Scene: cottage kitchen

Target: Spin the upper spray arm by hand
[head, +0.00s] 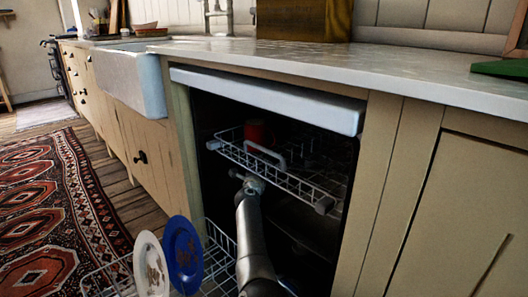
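The dishwasher (265,97) stands open under the counter, with a pale panel along its top. Its upper rack (285,182) is inside, with a white handle at the front and a red mug (259,134) at its back left. One of my arms, seemingly the right, rises from the bottom middle into the opening. Its gripper (240,177) is just below the front left part of the upper rack. It is small and dark, so I cannot tell whether its fingers are open or touching anything. I cannot make out the upper spray arm in the dark under the rack. My other gripper is out of view.
The lower rack (219,245) is pulled out and holds a white patterned plate (150,265) and a blue plate (183,252) left of my arm. Cabinets flank the opening. The pale countertop (330,65) runs above. A red patterned rug (55,215) lies on the floor at left.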

